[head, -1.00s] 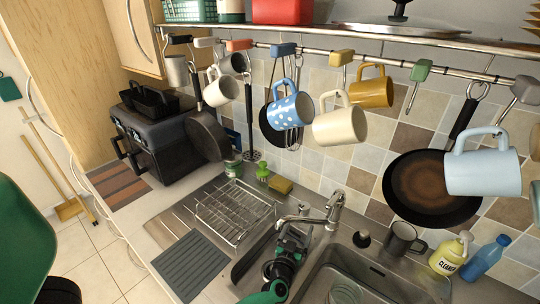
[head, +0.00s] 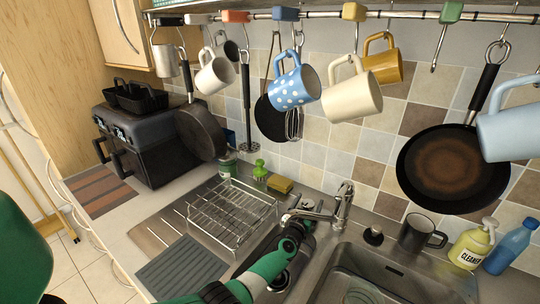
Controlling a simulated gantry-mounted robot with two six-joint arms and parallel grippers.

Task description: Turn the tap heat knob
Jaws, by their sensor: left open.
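The metal tap (head: 342,206) stands behind the sink, with its upright body and top near the tiled wall. Its spout reaches left over the basins. The heat knob is too small to tell apart from the tap's other metal parts. My left gripper (head: 306,206) is open, just left of the tap body and close to the spout. Its fingertips are small and partly blend with the tap, so I cannot tell whether they touch it. My green and black left arm covers part of the left basin. My right gripper is not in view.
Mugs, including a blue dotted mug (head: 296,88) and a cream mug (head: 352,98), hang from the rail above the sink. A wire dish rack (head: 232,212) stands left of the gripper. A dark mug (head: 418,232) and a cleaner bottle (head: 470,246) stand right of the tap.

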